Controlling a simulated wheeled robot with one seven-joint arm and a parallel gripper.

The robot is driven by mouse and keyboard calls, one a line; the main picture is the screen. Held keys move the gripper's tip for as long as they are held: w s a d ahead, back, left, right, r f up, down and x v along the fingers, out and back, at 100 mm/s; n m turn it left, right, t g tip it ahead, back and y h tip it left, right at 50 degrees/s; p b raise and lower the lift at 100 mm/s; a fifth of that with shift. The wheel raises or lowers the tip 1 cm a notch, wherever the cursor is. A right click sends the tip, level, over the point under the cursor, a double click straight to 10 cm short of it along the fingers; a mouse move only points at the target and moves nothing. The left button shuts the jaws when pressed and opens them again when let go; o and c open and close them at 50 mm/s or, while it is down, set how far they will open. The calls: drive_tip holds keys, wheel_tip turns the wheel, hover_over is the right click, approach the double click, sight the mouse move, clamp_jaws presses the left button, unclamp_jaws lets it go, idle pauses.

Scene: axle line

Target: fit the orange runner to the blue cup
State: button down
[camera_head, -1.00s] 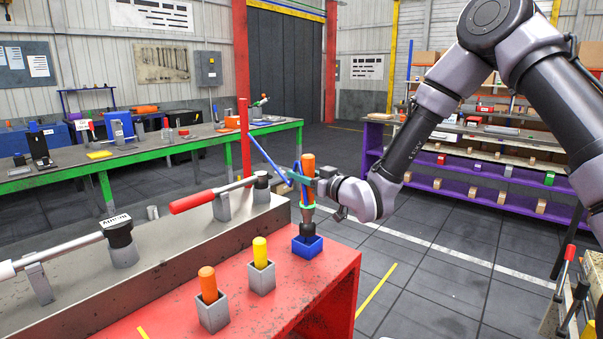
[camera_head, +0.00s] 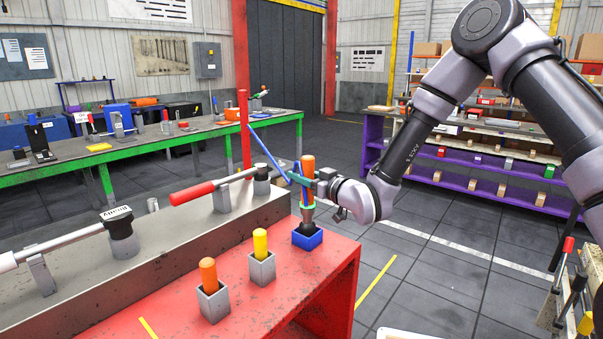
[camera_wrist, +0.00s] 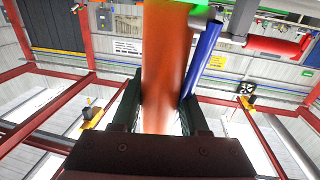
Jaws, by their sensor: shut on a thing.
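The orange runner (camera_head: 308,167) is an upright tool with an orange handle, a green band low down and a dark lower end. My gripper (camera_head: 311,187) is shut on its handle. In the wrist view the handle (camera_wrist: 163,70) stands between both fingers. The blue cup (camera_head: 307,239) is a square holder near the far end of the red bench. The runner's dark lower end is at the cup's opening, seemingly just inside its rim. How deep it sits is hidden.
On the red bench (camera_head: 240,300), a yellow-handled piece (camera_head: 260,242) and another orange-handled piece (camera_head: 208,273) stand in grey holders. A red-handled lever (camera_head: 192,193) lies left of my gripper. A slanted blue rod (camera_head: 268,155) is close behind the runner. Open floor is at right.

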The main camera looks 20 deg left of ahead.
drive_tip(key=shift+f, duration=1.5)
drive_tip(key=shift+c, duration=1.7)
unclamp_jaws()
drive_tip(key=shift+f, duration=0.1)
drive_tip(key=v, duration=1.1)
